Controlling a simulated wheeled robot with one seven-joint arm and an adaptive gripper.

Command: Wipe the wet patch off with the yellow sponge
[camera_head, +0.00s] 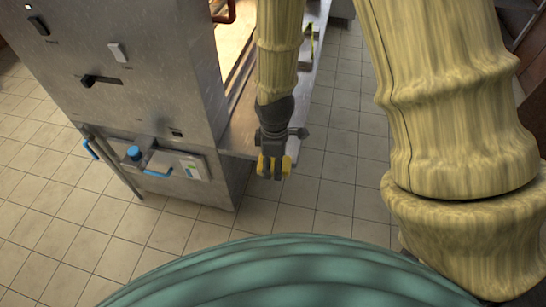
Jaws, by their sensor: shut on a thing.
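My gripper (273,163) is dark and small at the end of my arm in the middle of the head view, pointing down. It is shut on the yellow sponge (287,165), which shows as yellow parts at and beside the dark fingers. Gripper and sponge are at the near end of a steel counter (240,137), just past its edge in the picture. Whether the sponge touches anything is unclear. I cannot make out the wet patch; my arm covers part of the counter.
A tall steel cabinet (140,95) with switches stands left. A small ledge on it holds a blue-capped item (134,153) and a white-green card (190,168). A blue-ended rod (112,165) leans there. A yellow-black sign (308,42) stands behind. Tiled floor (345,130) is open right.

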